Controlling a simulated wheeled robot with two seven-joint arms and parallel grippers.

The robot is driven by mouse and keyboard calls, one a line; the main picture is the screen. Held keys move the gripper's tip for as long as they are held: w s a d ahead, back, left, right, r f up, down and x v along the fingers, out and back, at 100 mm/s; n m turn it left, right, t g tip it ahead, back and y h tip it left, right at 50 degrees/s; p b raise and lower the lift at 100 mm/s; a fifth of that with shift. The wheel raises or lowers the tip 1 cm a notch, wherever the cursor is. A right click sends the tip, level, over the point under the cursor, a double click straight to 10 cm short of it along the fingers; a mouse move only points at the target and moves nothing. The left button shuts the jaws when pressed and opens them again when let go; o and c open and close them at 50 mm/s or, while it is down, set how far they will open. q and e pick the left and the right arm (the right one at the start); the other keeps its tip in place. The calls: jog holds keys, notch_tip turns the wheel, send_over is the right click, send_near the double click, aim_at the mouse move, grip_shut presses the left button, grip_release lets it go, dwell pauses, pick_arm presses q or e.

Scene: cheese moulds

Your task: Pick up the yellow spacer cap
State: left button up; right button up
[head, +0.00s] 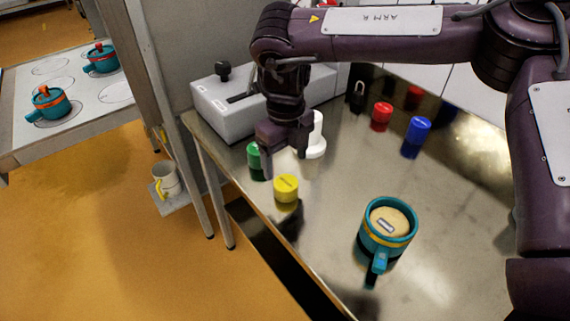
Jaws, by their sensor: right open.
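The yellow spacer cap (286,188) stands upright on the metal table near its left edge. My right gripper (285,165) points down from above, its fingers just behind and above the yellow cap. The gripper is open, with nothing seen between its fingers. I cannot tell whether a finger touches the cap. My left gripper does not show.
A green cap (254,156) and a white piece (316,140) stand close beside the gripper. A red cap (381,115) and a blue cap (416,133) stand further right. A teal mould (367,238) with a handle stands in front. A grey box (222,116) is behind.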

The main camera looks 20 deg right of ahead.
aim_at(287, 183)
jog(key=shift+f, duration=0.35)
jog(key=f, duration=0.1)
jog(key=s+f, duration=0.1)
jog(key=f, duration=0.1)
jog(key=shift+s+f+p, duration=0.25)
jog(key=shift+s+p, duration=0.1)
notch_tip(287, 183, down, 2)
jog(key=shift+w+f, duration=0.1)
jog(key=shift+f, duration=0.4)
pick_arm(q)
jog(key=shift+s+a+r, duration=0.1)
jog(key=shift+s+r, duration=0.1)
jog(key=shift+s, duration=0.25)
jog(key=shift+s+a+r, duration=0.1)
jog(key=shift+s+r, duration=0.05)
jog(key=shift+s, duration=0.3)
pick_arm(e)
jog(key=c, duration=1)
